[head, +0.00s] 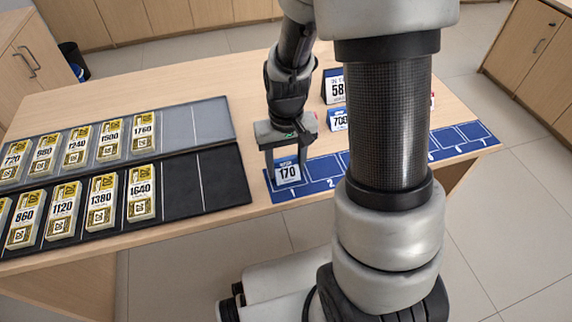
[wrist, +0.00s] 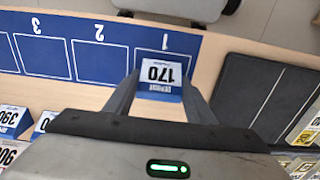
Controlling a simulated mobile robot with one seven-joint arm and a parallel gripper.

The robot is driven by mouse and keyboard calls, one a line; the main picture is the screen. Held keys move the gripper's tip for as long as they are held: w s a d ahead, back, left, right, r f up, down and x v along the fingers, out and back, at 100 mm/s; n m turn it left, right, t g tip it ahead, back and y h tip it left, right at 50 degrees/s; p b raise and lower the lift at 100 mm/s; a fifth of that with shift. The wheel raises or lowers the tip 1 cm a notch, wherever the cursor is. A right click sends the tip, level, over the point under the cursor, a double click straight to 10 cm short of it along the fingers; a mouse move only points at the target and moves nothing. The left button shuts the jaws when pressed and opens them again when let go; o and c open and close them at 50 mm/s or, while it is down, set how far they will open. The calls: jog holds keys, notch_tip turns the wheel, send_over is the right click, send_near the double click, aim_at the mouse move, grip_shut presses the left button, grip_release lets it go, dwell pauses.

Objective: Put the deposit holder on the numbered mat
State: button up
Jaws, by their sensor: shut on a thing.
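The deposit holder (head: 288,171) is a small blue and white block marked 170. The numbered mat (head: 318,182) is a long blue strip with white-outlined spaces; in the wrist view (wrist: 120,64) spaces 1, 2 and 3 show. The holder is at space 1, over its near part in the wrist view. I cannot tell whether it touches the mat.
Other number blocks stand behind the mat, among them one marked 700 (head: 338,119) and a taller one (head: 333,86). A grey tray (head: 205,122) and a black tray (head: 222,182) with yellow numbered pieces lie on the left. My arm hides the middle of the mat.

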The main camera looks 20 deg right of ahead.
jog(key=shift+f, duration=0.2)
jog(key=o, duration=1)
jog(key=shift+o, duration=0.2)
jog(key=shift+r, duration=0.1)
